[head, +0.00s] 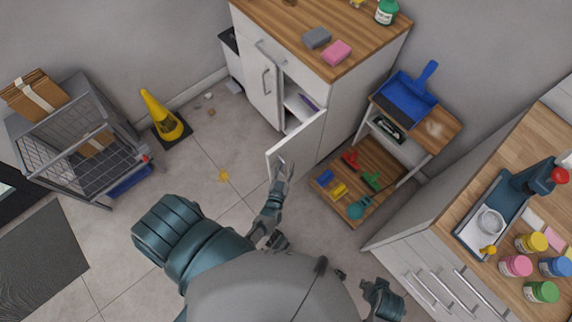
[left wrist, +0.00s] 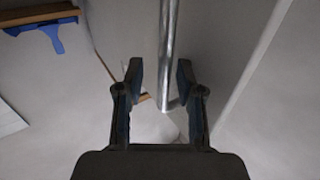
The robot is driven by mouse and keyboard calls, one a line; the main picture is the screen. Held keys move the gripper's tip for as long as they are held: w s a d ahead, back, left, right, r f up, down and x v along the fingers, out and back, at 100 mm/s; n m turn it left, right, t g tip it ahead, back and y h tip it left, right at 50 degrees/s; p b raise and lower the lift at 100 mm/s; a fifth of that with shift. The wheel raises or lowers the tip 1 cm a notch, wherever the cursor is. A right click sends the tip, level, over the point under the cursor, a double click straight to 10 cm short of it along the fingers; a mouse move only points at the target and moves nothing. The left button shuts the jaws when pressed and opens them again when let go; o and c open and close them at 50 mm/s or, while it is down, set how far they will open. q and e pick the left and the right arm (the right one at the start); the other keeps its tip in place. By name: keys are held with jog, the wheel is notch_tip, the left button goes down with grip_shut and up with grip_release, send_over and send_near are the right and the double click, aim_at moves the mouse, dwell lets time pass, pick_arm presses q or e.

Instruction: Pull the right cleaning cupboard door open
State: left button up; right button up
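The cleaning cupboard (head: 340,95) stands at the top middle of the head view, under a wooden top. Its right door (head: 303,150) stands swung partly open, with the shelf inside showing. The left door (head: 258,92) looks shut. My left gripper (head: 283,168) is at the outer face of the right door, near its free edge. In the left wrist view the left gripper (left wrist: 160,78) is open, with the upright metal handle (left wrist: 167,45) between its spread fingers; I see gaps on both sides. My right gripper (head: 383,298) is low at the right, away from the cupboard; its fingers are unclear.
A low wooden shelf unit (head: 340,208) with brushes and a blue dustpan (head: 407,98) stands right of the open door. A yellow cone (head: 163,117) and a wire trolley (head: 70,150) are at the left. The floor (head: 215,150) left of the door is mostly clear.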

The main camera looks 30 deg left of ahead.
pick_arm(q)
jog(key=v, duration=1.2)
jog(key=shift+a, duration=0.15)
pick_arm(e)
jog(key=shift+a+r, duration=0.1)
jog(key=shift+a, duration=0.1)
pick_arm(q)
jog(key=s+d+f+m+g+h+p, duration=0.1)
jog(key=d+f+m+g+h+p, duration=0.3)
jog(key=f+g+h, duration=0.2)
jog(key=s+a+f+m+g+p, duration=0.1)
jog(key=s+f+g, duration=0.1)
jog(key=s+g, duration=0.2)
jog(key=s+a+f+g+p, duration=0.1)
jog(key=s+g, duration=0.4)
jog(key=s, duration=0.5)
jog(key=shift+a+f+m+g+p, duration=0.3)
jog(key=shift+f+m+p, duration=0.15)
jog(key=shift+f, duration=0.2)
pick_arm(e)
jog(key=s+f, duration=0.2)
jog(key=f, duration=0.7)
jog(key=s+f, duration=0.2)
jog(key=f, duration=0.7)
jog(key=shift+d+g, duration=0.2)
jog(key=shift+g, duration=0.1)
